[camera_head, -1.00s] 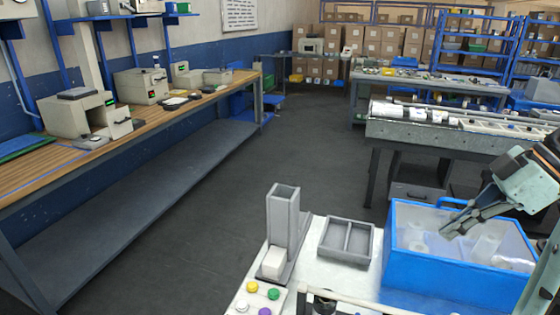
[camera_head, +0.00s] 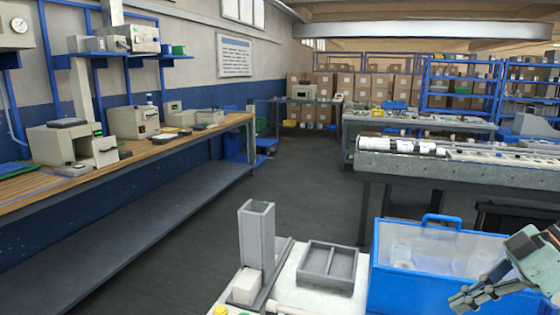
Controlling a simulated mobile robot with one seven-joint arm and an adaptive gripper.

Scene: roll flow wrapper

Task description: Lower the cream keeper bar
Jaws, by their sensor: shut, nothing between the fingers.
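A pale cream bar (camera_head: 287,309), which looks like the keeper bar, shows only in part at the bottom edge of the head view. The rest of it is cut off, so I cannot tell whether it is raised or lowered. My gripper (camera_head: 462,303) is at the lower right, shut and empty, in front of the blue bin's right part. It is well to the right of the visible piece of the bar and apart from it.
The blue bin (camera_head: 405,285) with a raised handle stands on the pale bench. A grey two-compartment tray (camera_head: 328,266) and an upright grey chute (camera_head: 257,235) with a cream block (camera_head: 247,285) stand left of it. A yellow button (camera_head: 220,311) shows at the bottom.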

